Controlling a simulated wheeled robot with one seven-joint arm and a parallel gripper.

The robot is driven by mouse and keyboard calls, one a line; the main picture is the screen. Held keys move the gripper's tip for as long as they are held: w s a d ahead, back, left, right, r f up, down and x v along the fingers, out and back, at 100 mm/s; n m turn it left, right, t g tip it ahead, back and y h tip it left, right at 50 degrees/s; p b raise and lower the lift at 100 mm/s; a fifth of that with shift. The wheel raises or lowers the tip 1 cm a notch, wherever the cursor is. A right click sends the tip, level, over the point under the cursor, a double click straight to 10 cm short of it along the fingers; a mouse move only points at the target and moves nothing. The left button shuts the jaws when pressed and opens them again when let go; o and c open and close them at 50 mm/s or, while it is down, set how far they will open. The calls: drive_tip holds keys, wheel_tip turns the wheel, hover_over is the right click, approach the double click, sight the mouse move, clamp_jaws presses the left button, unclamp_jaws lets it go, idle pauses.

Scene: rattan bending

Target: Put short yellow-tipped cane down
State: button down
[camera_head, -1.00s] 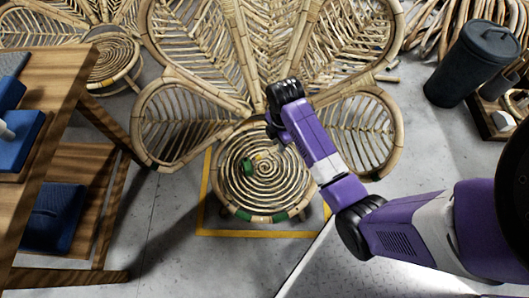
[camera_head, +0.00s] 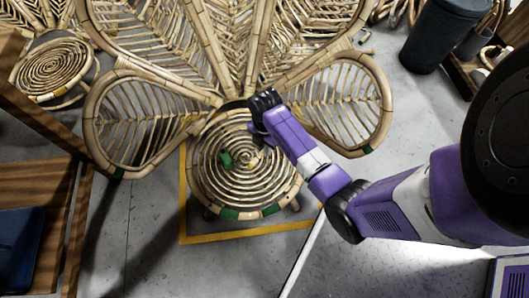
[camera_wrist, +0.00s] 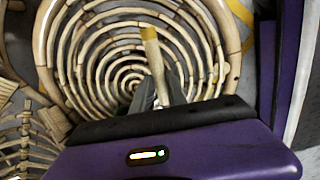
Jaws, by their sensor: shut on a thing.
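The short yellow-tipped cane (camera_wrist: 154,62) shows in the wrist view, pale with a yellow band at its far end. My gripper (camera_wrist: 160,92) is shut on its near part, and the cane points away over the spiral seat. In the head view my gripper (camera_head: 256,150) is over the upper right of the round rattan seat (camera_head: 215,190), and the cane is too small there to make out clearly. Whether the cane touches the seat I cannot tell.
A green piece (camera_head: 226,159) lies on the seat. Large petal-shaped rattan panels (camera_head: 345,105) rise behind it. A yellow floor line (camera_head: 183,215) frames the chair. A wooden table (camera_head: 40,130) stands left, and a dark bin (camera_head: 432,35) stands back right.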

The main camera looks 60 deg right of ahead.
sight(265, 159)
wheel_tip(265, 159, down, 7)
drive_tip(key=b, duration=0.3)
drive_tip(key=shift+r, duration=0.2)
drive_tip(key=c, duration=1.3)
unclamp_jaws()
